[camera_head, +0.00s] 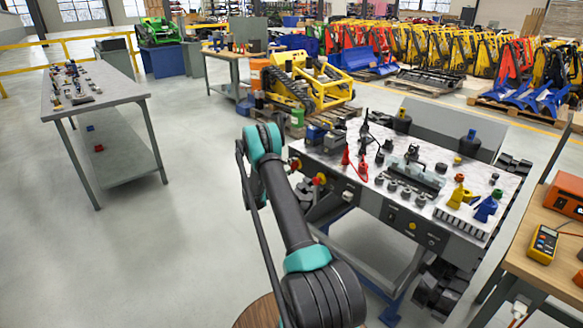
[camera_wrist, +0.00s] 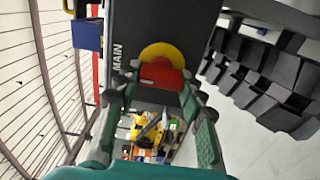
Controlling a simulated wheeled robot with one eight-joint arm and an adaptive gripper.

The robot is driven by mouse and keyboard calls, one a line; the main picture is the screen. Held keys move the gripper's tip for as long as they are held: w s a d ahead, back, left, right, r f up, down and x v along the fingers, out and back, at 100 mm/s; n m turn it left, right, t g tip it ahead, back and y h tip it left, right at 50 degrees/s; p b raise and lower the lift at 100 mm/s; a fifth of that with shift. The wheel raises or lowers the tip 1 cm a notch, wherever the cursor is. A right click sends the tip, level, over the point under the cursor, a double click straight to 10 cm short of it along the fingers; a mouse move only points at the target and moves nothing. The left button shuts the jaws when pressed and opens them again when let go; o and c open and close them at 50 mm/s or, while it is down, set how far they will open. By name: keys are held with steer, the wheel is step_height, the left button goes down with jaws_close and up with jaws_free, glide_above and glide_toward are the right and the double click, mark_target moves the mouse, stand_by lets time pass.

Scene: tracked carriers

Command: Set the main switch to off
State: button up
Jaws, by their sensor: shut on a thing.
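In the wrist view, the main switch has a red handle (camera_wrist: 163,73) on a yellow round plate (camera_wrist: 163,49), set on a dark panel with the word MAIN (camera_wrist: 117,62) beside it. My gripper (camera_wrist: 160,87) is at the switch, its dark fingers on both sides of the red handle and shut on it. The lower part of the handle is hidden by the fingers. I cannot tell the switch's exact setting. In the head view, two red and yellow controls show at the left end of the workbench (camera_head: 465,232); my arm hides much of that area.
In the head view, tools and fittings cover the bench top. A grey table (camera_head: 115,97) stands at the left, with open floor between.

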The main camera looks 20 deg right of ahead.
steer(key=shift+a, duration=0.1)
steer(key=o, duration=1.2)
steer(key=shift+c, duration=0.2)
steer(key=v, duration=1.2)
